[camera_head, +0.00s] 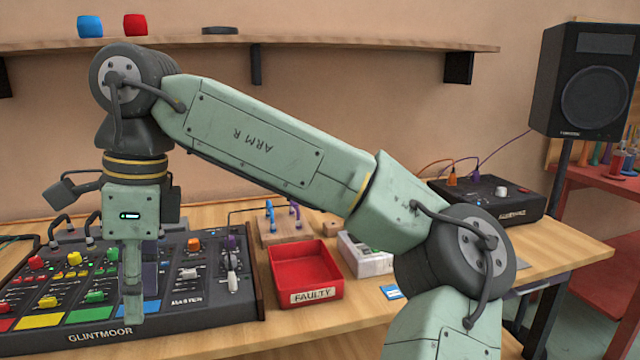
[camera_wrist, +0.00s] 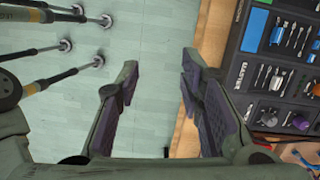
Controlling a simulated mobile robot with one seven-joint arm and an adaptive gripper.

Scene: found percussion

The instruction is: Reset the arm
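My arm reaches across the head view, bent at a high elbow, and my gripper (camera_head: 140,298) hangs pointing down in front of the mixing console (camera_head: 190,318). It hides part of the console's coloured channels. In the wrist view my gripper (camera_wrist: 158,82) has its two purple-padded fingers spread apart, with nothing between them. Pale floor tiles (camera_wrist: 155,50) show through the gap. The console (camera_wrist: 270,75) lies to the right of the fingers there. I cannot tell exactly how high the fingertips are above the table.
The wooden table (camera_head: 225,345) carries a red bin (camera_head: 305,274) labelled FAULTY, a white box (camera_head: 366,257) and a black unit (camera_head: 487,197) with cables. A wall shelf (camera_head: 330,43) runs behind my arm. A black speaker (camera_head: 585,85) stands right.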

